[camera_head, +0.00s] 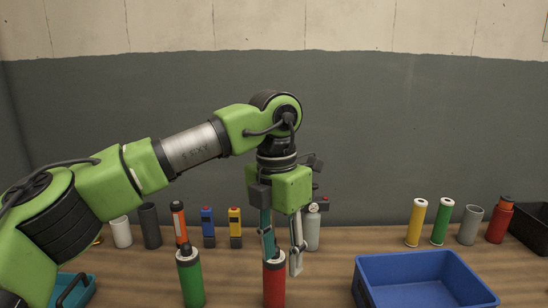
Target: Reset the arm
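My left arm comes in from the left and bends down at the wrist. My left gripper (282,262) points down over the wooden table, its two fingers apart. A red cylinder (274,288) with a pale top stands at the fingertips. The left finger overlaps its top in the picture, and the right finger is just to its right. I cannot tell whether they touch. I see nothing clearly held. My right gripper is not in view.
A green cylinder (191,283) stands left of the red one. A blue bin (425,265) is at front right, a teal tray (87,283) at left. Several bottles and tubes line the back, including a yellow tube (415,224) and a red bottle (499,222).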

